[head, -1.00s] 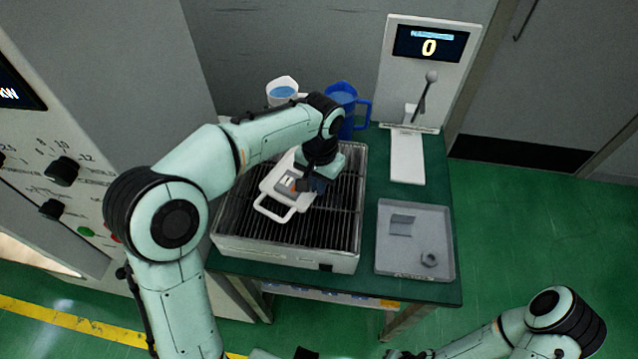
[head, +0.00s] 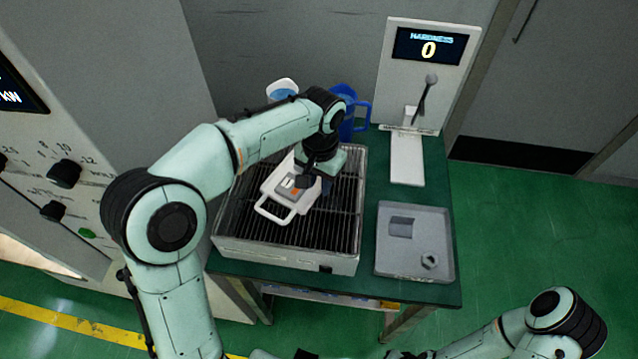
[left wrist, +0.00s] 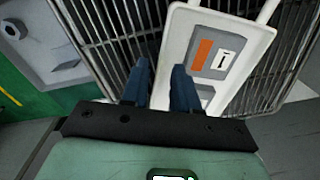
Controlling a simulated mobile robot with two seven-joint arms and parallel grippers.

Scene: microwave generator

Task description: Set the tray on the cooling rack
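The white tray (head: 268,190) with a looped handle lies over the left part of the cooling rack (head: 345,215), apparently resting on its bars. It carries a grey block with an orange patch and a white label. In the left wrist view the tray (left wrist: 228,38) is close below my gripper, with the dark rack bars (left wrist: 118,25) around it. My left gripper (left wrist: 160,82) has its two blue fingers apart, by the tray's edge; the right finger overlaps the tray. The lower edge is partly hidden by the fingers. My right forearm leaves at the bottom edge; its gripper is out of sight.
A grey shallow tray (head: 415,262) with small metal parts stands right of the rack. A hardness tester (head: 407,158) reading 0 is behind it. A blue jug (head: 362,118) and a white jug (head: 283,88) stand behind the rack. A control panel (head: 40,150) is at the left.

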